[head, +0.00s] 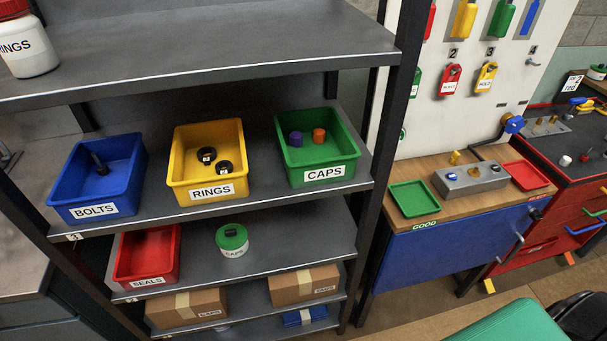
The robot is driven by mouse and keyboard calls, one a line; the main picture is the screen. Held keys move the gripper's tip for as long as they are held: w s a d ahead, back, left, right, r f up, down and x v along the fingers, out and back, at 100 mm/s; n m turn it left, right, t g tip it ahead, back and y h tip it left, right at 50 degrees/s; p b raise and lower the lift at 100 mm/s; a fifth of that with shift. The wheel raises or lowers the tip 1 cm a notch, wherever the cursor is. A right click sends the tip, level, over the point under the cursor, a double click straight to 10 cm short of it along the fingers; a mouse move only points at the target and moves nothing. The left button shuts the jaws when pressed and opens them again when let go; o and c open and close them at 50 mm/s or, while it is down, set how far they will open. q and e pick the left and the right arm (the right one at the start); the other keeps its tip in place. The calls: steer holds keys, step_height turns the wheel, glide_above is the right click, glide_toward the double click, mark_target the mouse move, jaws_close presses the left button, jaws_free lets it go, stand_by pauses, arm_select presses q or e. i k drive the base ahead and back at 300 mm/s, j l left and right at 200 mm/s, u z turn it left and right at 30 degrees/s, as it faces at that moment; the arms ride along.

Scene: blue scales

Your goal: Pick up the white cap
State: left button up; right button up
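A small white round piece (565,160) lies on the dark top of the red cabinet at the far right; it looks like a cap, but it is too small to be sure. A small dark red piece (584,158) lies beside it. The green bin labelled CAPS (324,175) on the shelf holds a purple cap (296,138) and an orange cap (319,135), and I see no white one in it. A white jar with a green lid, labelled CAPS (232,240), stands on the shelf below. Neither of my grippers shows.
A blue BOLTS bin (95,210) and a yellow RINGS bin (210,191) stand left of the green bin. The wooden bench holds a green tray (413,199), a grey block (470,180) and a red tray (526,176). A dark shelf post (385,150) separates shelf and bench.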

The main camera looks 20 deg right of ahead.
mark_target(564, 161)
steer(key=z, duration=2.25)
steer(key=i+l+z, duration=0.35)
steer(key=i, duration=0.2)
steer(key=i+l+z, duration=0.3)
steer(key=i, duration=0.35)
steer(key=i+z, duration=0.35)
steer(key=i, duration=0.25)
steer(key=i+u, duration=0.15)
steer(key=i, duration=0.35)
steer(key=i+l+u, duration=0.2)
steer(key=i, duration=0.3)
steer(key=i+u, duration=0.15)
steer(key=i, duration=0.35)
